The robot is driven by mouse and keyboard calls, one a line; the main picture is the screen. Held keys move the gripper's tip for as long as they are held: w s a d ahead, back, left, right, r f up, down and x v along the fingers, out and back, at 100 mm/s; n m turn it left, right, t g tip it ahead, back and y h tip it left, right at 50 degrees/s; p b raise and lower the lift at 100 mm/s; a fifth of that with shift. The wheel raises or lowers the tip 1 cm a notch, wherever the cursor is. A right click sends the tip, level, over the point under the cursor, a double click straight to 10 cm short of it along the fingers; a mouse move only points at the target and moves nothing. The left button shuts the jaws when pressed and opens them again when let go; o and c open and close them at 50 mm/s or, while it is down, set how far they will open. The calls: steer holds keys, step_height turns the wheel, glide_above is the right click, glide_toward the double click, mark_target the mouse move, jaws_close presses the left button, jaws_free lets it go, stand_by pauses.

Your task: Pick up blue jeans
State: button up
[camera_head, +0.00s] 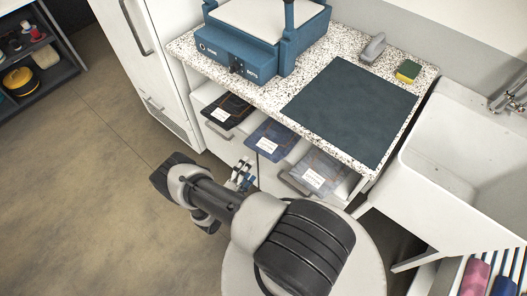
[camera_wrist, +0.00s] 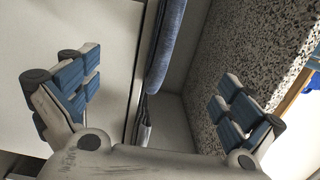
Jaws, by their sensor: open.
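Folded blue jeans (camera_head: 270,132) with a white label lie in the middle open compartment under the speckled counter. In the wrist view a blue denim edge (camera_wrist: 168,45) stands between my fingers, at a distance I cannot judge. My gripper (camera_head: 242,175) is open and empty, in front of the compartments and below the middle one. Its two blue-padded fingers are spread wide in the wrist view (camera_wrist: 163,95). A dark garment (camera_head: 226,109) lies in the left compartment, and a paler grey-blue labelled one (camera_head: 316,173) lies in the right.
The speckled counter (camera_head: 185,47) overhangs the compartments. On it are a blue machine (camera_head: 240,50), a dark mat (camera_head: 355,110), a grey object (camera_head: 373,48) and a yellow-green sponge (camera_head: 407,71). A white sink (camera_head: 470,160) stands at right, a white cabinet (camera_head: 150,60) at left. Left floor is clear.

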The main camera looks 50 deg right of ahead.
mark_target(265, 150)
steer(key=shift+w+d, duration=0.3)
steer(key=shift+d, duration=1.4)
steer(key=shift+w+d, duration=0.3)
steer(key=shift+d, duration=1.45)
steer(key=shift+w+d, duration=0.3)
steer(key=shift+d, duration=1.4)
